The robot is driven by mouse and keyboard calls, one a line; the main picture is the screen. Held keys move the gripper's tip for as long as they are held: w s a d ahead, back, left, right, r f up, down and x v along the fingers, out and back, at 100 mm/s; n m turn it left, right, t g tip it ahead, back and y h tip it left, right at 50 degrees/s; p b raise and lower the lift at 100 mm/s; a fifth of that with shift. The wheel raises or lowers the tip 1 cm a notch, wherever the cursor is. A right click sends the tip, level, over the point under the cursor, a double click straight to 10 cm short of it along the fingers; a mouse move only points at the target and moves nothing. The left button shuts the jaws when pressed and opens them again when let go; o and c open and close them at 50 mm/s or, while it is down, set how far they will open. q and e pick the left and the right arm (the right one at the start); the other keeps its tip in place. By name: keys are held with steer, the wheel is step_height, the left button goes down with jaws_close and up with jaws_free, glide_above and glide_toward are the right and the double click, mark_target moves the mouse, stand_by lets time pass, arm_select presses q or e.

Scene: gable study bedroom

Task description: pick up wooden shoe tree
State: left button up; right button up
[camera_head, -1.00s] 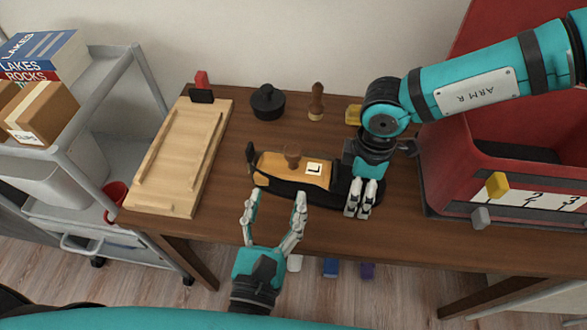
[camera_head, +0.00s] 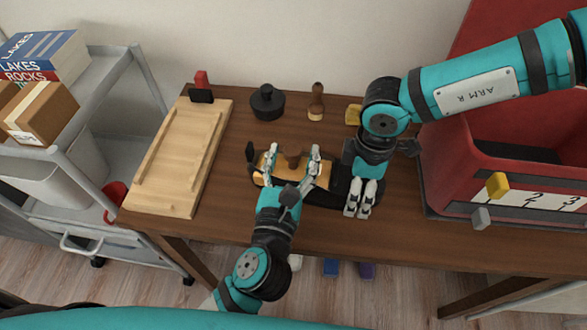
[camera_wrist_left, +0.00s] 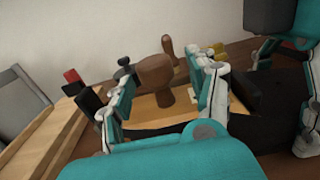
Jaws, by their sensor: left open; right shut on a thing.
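The wooden shoe tree (camera_head: 288,173) is tan with a dark brown knob (camera_head: 292,160). It lies in a black shoe (camera_head: 322,200) on the brown table. My left gripper (camera_head: 294,152) is open, with its fingers on either side of the knob. In the left wrist view the knob (camera_wrist_left: 157,76) stands between the two fingers, with gaps beside it, and the tan wood (camera_wrist_left: 150,108) shows below. My right gripper (camera_head: 359,212) is shut on the black shoe at its right end. The left hand hides part of the shoe and the tree's label.
A wooden board (camera_head: 180,160) lies at the table's left. A black lidded pot (camera_head: 267,103), a brown wooden-handled tool (camera_head: 316,102) and a yellow block (camera_head: 353,114) stand behind the shoe. A red bin (camera_head: 440,170) is at the right. A grey cart (camera_head: 120,100) stands left of the table.

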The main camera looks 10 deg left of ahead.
arm_select(q)
steer(key=shift+w, duration=0.2)
jaws_close()
stand_by(0.3)
